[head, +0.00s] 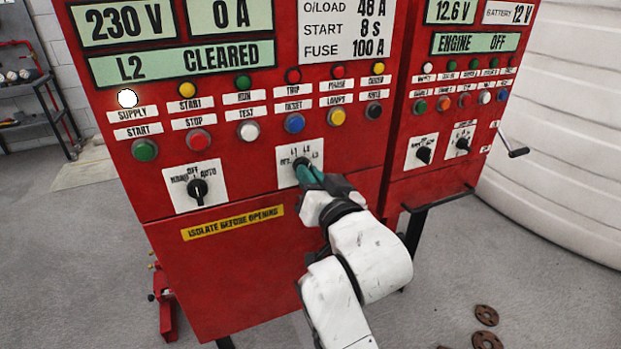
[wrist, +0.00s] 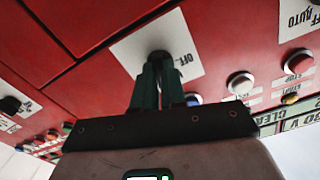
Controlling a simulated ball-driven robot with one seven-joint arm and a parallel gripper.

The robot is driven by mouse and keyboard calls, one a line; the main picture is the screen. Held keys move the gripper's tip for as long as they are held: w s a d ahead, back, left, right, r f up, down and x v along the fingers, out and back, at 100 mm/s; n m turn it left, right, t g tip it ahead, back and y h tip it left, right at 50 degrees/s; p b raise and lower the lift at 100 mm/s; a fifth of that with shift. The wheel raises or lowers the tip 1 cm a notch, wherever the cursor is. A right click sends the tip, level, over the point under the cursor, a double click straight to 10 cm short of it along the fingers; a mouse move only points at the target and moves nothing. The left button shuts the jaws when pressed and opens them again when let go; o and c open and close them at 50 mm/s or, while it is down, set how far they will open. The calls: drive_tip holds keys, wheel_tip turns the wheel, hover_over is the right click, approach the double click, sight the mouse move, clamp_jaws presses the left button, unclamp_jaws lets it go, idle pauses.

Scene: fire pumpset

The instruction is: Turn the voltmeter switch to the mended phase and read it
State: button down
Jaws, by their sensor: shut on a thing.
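The voltmeter switch is a dark knob on a white plate (head: 285,154) marked OFF, L1, L2 and L3, on the red panel. My gripper (head: 309,174) is shut on the knob, its green fingertips at the plate. In the wrist view the fingers (wrist: 158,84) close around the dark knob (wrist: 159,57) in front of the white plate (wrist: 128,50). The fingers hide where the knob points. The voltmeter display (head: 124,22) reads 230 V. The ammeter display (head: 231,14) reads 0 A. The lower display (head: 181,63) reads L2 CLEARED.
A HAND/OFF/AUTO selector (head: 197,188) is to the left. Several lamps and push buttons, such as a blue button (head: 294,123), sit just above my gripper. A second red panel (head: 450,110) with a crank handle (head: 513,146) stands to the right. Rusty discs (head: 486,315) lie on the floor.

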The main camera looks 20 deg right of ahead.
drive_tip(key=shift+f+m, duration=0.1)
drive_tip(key=shift+m, duration=0.5)
drive_tip(key=c, duration=1.2)
unclamp_jaws()
drive_tip(key=s, duration=1)
drive_tip(key=shift+s+b, duration=0.4)
drive_tip(key=shift+b, duration=0.05)
